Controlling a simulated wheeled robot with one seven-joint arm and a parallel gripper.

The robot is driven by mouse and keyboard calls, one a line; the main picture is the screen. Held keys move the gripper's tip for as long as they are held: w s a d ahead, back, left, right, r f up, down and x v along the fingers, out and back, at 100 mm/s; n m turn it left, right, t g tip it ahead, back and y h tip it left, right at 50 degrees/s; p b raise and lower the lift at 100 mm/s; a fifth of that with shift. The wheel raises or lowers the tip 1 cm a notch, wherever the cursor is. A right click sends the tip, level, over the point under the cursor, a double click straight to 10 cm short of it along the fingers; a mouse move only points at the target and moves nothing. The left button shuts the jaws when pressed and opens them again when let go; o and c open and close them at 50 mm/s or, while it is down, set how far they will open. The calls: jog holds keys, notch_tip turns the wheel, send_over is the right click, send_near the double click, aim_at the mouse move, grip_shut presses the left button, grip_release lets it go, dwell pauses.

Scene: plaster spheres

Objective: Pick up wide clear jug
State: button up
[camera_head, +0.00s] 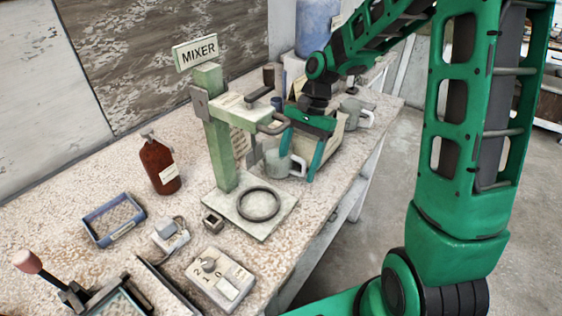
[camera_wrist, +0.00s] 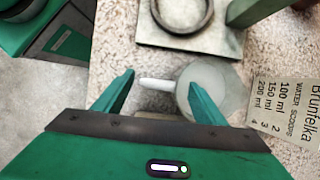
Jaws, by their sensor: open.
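A clear jug (camera_head: 273,163) stands on the bench just behind the mixer's base plate. In the wrist view the clear jug (camera_wrist: 224,92) is round and seen from above, with its pale handle pointing left. My gripper (camera_head: 297,168) is open and low beside it. In the wrist view my gripper (camera_wrist: 160,82) has the handle between its two fingers, with gaps to both. The right finger overlaps the jug's body in the picture and hides part of it. I cannot tell whether it touches.
The green mixer (camera_head: 222,130) stands close to the jug, with its ringed base plate (camera_head: 240,215) in front. A printed card (camera_wrist: 285,105) is beside the jug. Another jug (camera_head: 354,112) stands further back. A brown bottle (camera_head: 159,165) is left. The bench's right edge is near.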

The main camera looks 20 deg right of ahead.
jog(key=shift+s+a+f, duration=0.1)
jog(key=shift+f, duration=0.2)
jog(key=c, duration=1.5)
jog(key=shift+r, duration=0.15)
jog(key=shift+c, duration=0.2)
notch_tip(320, 180, up, 18)
jog(key=shift+f, duration=0.1)
